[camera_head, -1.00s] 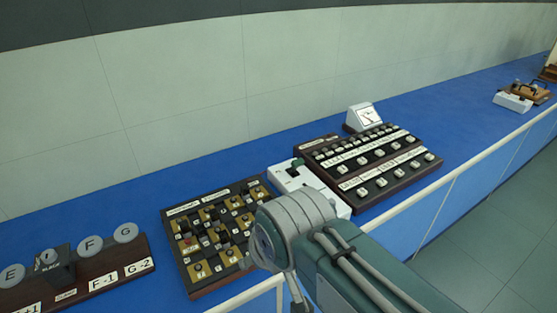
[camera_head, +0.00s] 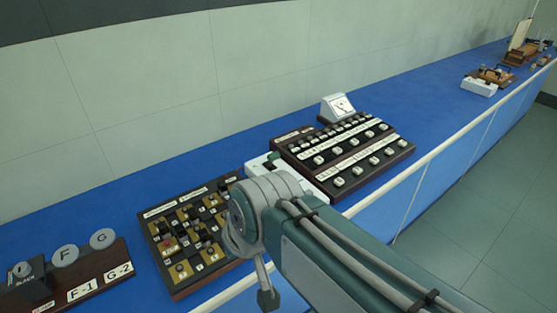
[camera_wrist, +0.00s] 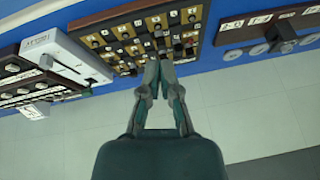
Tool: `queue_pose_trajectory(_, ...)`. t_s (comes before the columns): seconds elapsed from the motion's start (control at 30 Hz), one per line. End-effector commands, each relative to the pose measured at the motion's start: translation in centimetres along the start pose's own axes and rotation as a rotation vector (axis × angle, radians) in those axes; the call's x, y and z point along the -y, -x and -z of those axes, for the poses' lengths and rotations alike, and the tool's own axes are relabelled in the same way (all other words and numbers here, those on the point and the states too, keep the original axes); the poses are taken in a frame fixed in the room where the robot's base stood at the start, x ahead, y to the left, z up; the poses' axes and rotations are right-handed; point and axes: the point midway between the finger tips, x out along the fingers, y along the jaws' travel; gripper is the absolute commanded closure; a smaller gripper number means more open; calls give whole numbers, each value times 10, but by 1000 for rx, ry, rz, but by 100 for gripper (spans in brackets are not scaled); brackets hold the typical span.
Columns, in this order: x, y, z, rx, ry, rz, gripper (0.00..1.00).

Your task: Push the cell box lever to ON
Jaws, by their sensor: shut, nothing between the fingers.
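A white box (camera_head: 256,165) stands on the blue bench between two dark panels in the head view, with a dark green part (camera_head: 273,155) on its top. My arm covers much of this box. In the wrist view the white box (camera_wrist: 75,62) is at the left, with a label and a dark knob-like part (camera_wrist: 46,62); I take it as the cell box, but cannot read its lever's position. My gripper (camera_wrist: 160,62) is shut and empty in the wrist view. Its tips are in front of the brass-and-black switch panel (camera_wrist: 130,45), right of the white box; contact cannot be told.
A dark panel with rows of white keys (camera_head: 350,155) stands right of the white box, with a small meter (camera_head: 338,107) behind. A board with round grey discs (camera_head: 85,275) is at the far left. A pale rail (camera_head: 440,150) runs along the bench's front edge.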

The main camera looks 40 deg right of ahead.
Motion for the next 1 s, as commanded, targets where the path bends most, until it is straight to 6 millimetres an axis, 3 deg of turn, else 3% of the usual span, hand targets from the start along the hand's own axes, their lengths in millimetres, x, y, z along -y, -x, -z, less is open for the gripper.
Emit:
queue_pose_trajectory(0.33,1,-45,47,152,-710,255,100)
queue_pose_trajectory(0.57,-25,-72,93,198,-1210,430,100)
queue_pose_trajectory(0.77,-72,-95,134,199,-1651,592,100)
queue_pose_trajectory(1.0,-162,-124,169,146,-2177,812,100)
